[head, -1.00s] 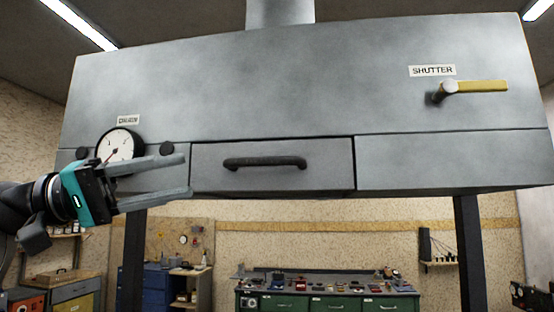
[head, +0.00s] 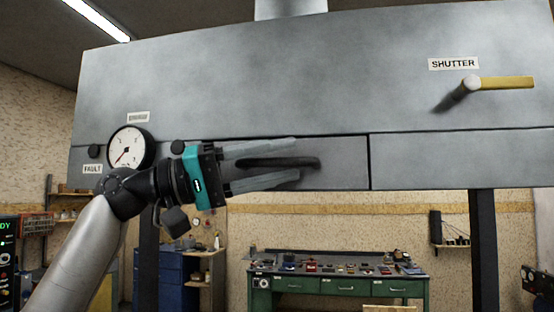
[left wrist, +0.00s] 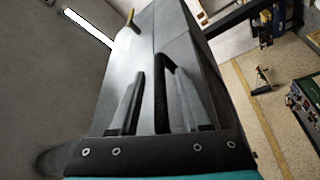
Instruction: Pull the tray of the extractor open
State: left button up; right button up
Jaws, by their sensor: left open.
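The extractor (head: 230,80) is a wide grey metal hood that fills the upper head view. Its tray (head: 345,165) is the grey drawer front in the lower middle, and it looks flush with the hood's face. The tray's dark bar handle (head: 305,162) lies level across it. My left gripper (head: 298,160) is open, with one finger above the handle and one below it in the head view. The left wrist view shows the handle (left wrist: 162,95) between the two spread fingers, with no clear contact. My right gripper is not in view.
A round gauge (head: 130,149) and dark knobs are left of the tray. A yellow shutter lever (head: 505,83) sticks out at the upper right. Dark legs (head: 484,240) support the hood. A green workbench (head: 340,288) with small items stands behind, below the hood.

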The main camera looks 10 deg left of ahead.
pick_arm(q)
grip_shut()
dwell(1.4)
